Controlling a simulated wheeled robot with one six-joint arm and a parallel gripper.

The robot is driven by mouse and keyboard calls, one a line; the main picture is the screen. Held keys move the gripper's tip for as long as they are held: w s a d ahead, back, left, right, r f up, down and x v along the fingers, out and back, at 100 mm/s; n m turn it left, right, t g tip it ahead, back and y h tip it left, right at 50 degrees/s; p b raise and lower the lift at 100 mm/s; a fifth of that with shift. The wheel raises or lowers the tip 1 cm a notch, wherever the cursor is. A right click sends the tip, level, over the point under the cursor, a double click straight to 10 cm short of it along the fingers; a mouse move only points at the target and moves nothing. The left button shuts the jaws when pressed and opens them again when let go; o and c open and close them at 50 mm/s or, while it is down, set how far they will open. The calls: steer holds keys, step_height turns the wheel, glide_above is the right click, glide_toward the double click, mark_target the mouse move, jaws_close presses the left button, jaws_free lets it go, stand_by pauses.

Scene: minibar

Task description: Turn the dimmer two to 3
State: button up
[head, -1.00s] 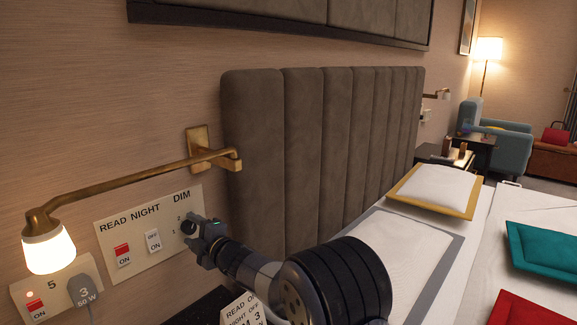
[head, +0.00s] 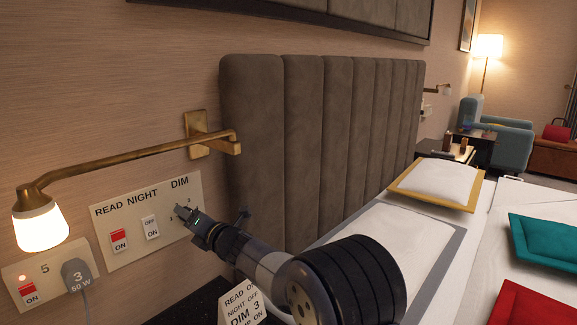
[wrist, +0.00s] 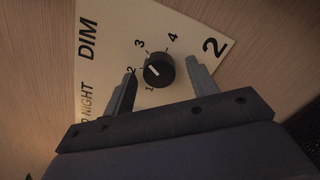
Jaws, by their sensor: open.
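The dimmer is a black round knob (wrist: 158,71) with a white pointer mark, on a cream panel (wrist: 205,22) with a large 2. Numbers 1 to 4 ring it; the mark appears to point to the upper left, around 2 to 3, but I cannot tell exactly. My gripper (wrist: 160,66) is open, one finger on each side of the knob, with gaps visible on both sides. In the head view my gripper (head: 181,211) is at the DIM end of the panel (head: 125,254) and hides the knob.
The panel's red READ switch (head: 119,240) and white NIGHT switch (head: 151,227) are left of my gripper. A brass wall lamp (head: 40,226) hangs above a socket plate with a plug (head: 77,273). A card (head: 240,308) reading DIM 3 stands below my arm. The padded headboard (head: 300,150) is to the right.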

steer(key=shift+n, duration=3.7)
steer(key=shift+d+f, duration=0.1)
